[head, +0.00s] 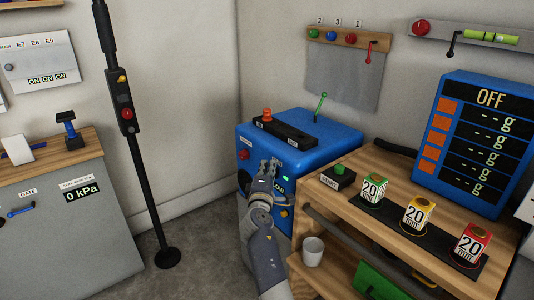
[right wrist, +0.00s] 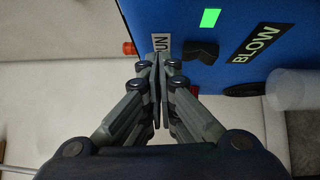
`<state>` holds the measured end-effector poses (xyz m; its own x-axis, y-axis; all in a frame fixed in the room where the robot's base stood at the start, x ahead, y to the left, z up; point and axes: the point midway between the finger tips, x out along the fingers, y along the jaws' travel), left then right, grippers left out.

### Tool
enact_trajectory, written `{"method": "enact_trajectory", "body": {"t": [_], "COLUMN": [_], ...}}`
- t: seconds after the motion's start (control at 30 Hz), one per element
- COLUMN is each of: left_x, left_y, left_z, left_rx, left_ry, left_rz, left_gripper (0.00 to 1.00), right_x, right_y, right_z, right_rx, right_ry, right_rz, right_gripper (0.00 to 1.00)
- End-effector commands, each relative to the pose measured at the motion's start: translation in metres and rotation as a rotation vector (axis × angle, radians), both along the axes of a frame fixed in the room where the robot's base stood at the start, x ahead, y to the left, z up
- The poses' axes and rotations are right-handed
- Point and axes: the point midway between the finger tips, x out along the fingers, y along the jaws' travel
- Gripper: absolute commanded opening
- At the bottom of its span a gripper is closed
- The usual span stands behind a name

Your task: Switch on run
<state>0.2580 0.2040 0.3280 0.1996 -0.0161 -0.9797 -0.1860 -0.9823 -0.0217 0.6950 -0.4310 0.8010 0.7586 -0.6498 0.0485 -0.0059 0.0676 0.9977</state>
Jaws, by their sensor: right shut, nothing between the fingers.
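The blue machine (head: 345,132) stands in the corner. In the right wrist view, its blue face (right wrist: 225,75) fills the upper right, with a white label (right wrist: 162,45) whose letters "UN" show; the rest is hidden by my fingers. A black switch-like part (right wrist: 203,52) sits beside that label. My right gripper (head: 268,166) is shut and empty in front of this face. Its fingertips (right wrist: 160,60) overlap the label; I cannot tell whether they touch. My left gripper is not in view.
A wooden bench (head: 335,190) with small boxes marked 20 stands right of the machine, and a white cup (head: 313,250) sits on its lower shelf. A blue display (head: 472,140) reads OFF. A black pole (head: 143,185) stands left. Floor (head: 205,255) between is clear.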

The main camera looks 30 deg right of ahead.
Motion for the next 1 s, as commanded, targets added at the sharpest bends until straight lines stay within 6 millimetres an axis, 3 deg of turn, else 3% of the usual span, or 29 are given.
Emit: {"method": "enact_trajectory", "body": {"t": [0.2, 0.43, 1.0], "left_x": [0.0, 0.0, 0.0], "left_y": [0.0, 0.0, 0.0], "left_z": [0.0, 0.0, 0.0], "left_rx": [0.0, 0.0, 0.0], "left_ry": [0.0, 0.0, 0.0], "left_rz": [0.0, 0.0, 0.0], "left_gripper": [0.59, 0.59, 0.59], "right_x": [0.0, 0.0, 0.001], "right_y": [0.001, 0.002, 0.003], "right_z": [0.034, 0.06, 0.066], "right_rx": [0.0, -0.001, 0.001], "right_ry": [-0.004, -0.002, 0.001], "right_rz": [0.002, 0.002, 0.005], "right_gripper": [0.0, 0.0, 0.0]}}
